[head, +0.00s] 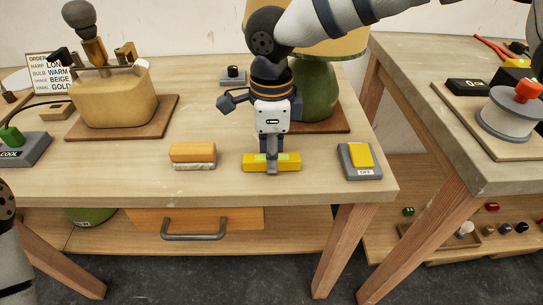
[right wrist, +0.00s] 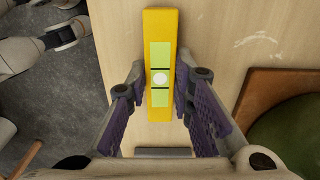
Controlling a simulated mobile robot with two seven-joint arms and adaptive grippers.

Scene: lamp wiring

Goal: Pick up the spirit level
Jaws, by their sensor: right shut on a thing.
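The spirit level (head: 291,162) is a short yellow bar with a pale green vial window, near the front edge of the workbench. It lies crosswise in the head view. My right gripper (head: 271,158) points straight down over its middle and is shut on it. In the right wrist view the level (right wrist: 161,27) runs lengthwise between the two purple-padded fingers (right wrist: 163,92). I cannot tell whether it rests on the bench or is slightly raised. My left gripper is out of view; only part of my left arm shows at the lower left.
An orange-topped block (head: 193,152) lies left of the level, and a grey switch box with a yellow rocker (head: 361,156) lies right. A green lamp base (head: 318,98) stands behind my right gripper. A beige lamp body (head: 110,100) stands at the left. Bare bench (head: 130,175) lies in front.

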